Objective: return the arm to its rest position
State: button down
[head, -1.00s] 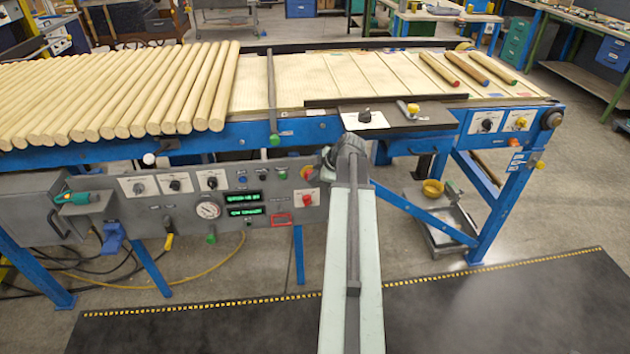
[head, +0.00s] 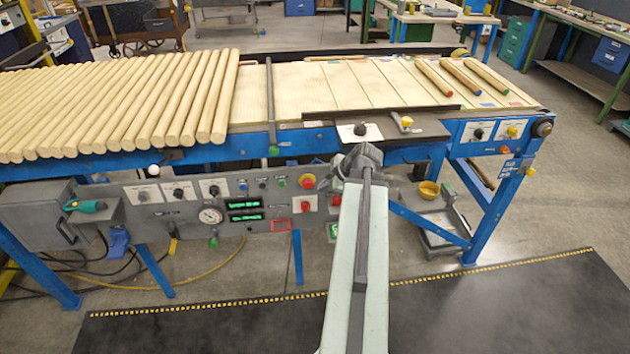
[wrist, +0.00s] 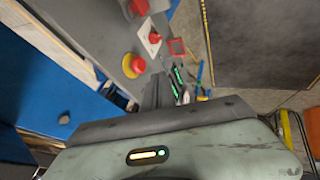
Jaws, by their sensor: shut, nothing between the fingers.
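My arm rises from the bottom of the head view, and my gripper (head: 362,156) is at its far end, in front of the blue conveyor frame. It looks small and dark there, and its fingertips are hard to make out. In the wrist view my gripper (wrist: 158,92) is a dark narrow shape, shut with nothing seen in it. The control panel (head: 150,208) lies just left of my gripper. The yellow-ringed red stop button (head: 307,181) is close by; it also shows in the wrist view (wrist: 133,65).
Pale dowels (head: 130,100) cover the conveyor's left part. Three colour-ended rods (head: 458,78) lie at the right. A black-knob plate (head: 362,132) is just above my gripper. A blue leg (head: 492,215) and yellow bowl (head: 429,189) stand right. The dark floor mat (head: 480,310) is clear.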

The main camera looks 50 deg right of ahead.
jog(key=shift+v, duration=0.95)
